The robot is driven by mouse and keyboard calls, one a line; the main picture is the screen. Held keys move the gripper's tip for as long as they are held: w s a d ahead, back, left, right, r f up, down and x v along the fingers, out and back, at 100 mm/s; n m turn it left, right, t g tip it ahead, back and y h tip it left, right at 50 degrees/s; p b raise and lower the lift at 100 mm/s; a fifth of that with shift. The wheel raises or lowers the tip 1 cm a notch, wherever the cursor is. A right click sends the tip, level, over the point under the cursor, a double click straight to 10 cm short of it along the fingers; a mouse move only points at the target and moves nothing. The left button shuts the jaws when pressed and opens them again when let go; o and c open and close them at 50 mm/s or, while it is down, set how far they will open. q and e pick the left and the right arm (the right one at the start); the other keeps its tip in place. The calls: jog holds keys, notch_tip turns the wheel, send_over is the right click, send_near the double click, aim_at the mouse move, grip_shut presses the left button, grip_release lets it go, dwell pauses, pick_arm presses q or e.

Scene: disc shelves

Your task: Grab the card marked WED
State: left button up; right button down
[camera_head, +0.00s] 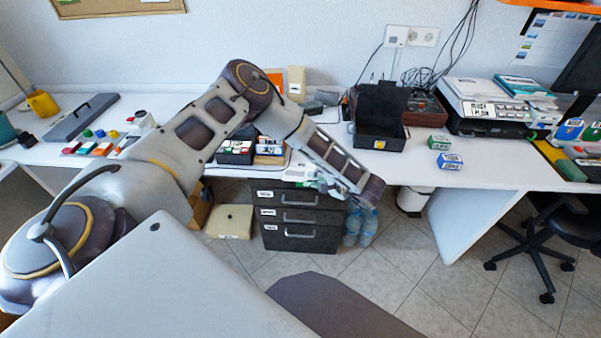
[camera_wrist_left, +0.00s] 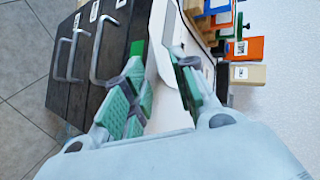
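I cannot pick out a card with a readable WED mark in either view. Small cards or boxes with white labels stand in a dark holder (camera_head: 235,151) and a second holder (camera_head: 269,150) on the desk, partly behind my left arm. A green labelled box (camera_head: 438,142) and a blue labelled box (camera_head: 450,161) lie further right. My left gripper (camera_head: 322,182) is in front of the desk edge, above the drawer unit (camera_head: 302,216). In the left wrist view its green-padded fingers (camera_wrist_left: 158,80) are apart, with the white desk edge visible between them. My right gripper is out of view.
A black open box (camera_head: 380,118) and a printer (camera_head: 490,105) stand on the desk. Several coloured blocks (camera_head: 85,149) lie at left. Water bottles (camera_head: 359,228) and a bin (camera_head: 411,200) stand below. An office chair (camera_head: 565,218) is at right.

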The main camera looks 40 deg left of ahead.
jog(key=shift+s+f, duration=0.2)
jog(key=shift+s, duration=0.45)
pick_arm(q)
jog(key=shift+c, duration=0.2)
jog(key=c, duration=0.5)
grip_shut()
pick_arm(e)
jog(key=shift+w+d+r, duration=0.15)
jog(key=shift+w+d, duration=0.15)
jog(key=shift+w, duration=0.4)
